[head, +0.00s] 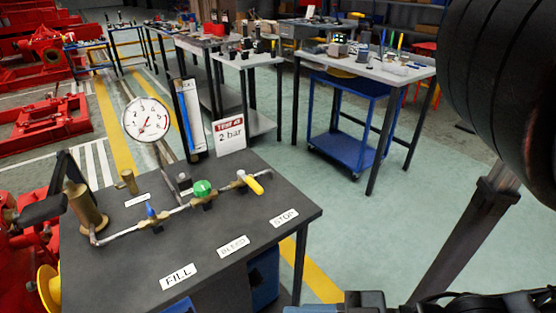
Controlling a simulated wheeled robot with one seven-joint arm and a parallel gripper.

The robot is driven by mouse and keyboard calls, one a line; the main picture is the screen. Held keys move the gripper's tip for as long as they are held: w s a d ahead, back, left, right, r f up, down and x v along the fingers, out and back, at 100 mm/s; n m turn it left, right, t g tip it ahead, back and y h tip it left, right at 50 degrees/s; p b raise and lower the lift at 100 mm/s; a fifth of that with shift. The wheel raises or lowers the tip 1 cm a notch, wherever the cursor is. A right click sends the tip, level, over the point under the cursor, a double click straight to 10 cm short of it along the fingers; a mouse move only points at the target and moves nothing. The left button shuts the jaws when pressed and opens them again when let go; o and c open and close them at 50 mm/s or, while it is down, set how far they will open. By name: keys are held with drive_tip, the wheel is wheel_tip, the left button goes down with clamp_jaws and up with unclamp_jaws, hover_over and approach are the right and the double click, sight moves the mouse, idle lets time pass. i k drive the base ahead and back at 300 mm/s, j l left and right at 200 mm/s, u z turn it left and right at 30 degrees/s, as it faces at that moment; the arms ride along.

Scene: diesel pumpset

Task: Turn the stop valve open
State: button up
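The stop valve (241,181) sits at the right end of a thin pipe run on the dark bench. Its yellow lever (256,186) points toward the lower right of the picture, across the line of the pipe. A white STOP label (285,217) lies on the bench top in front of it. My gripper is not in view, and nothing is seen touching the lever.
The dark bench (215,255) also carries a green knob (203,188), a small blue handle (150,209), FILL (179,276) and BLEED (233,247) labels, a round gauge (147,119) and a 2 bar sign (229,136). Open floor (420,190) lies right of it.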

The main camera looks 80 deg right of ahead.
sight(251, 182)
drive_tip(key=z, duration=1.1)
drive_tip(key=k+l+u, duration=0.2)
drive_tip(key=k, duration=0.3)
drive_tip(key=l, duration=0.1)
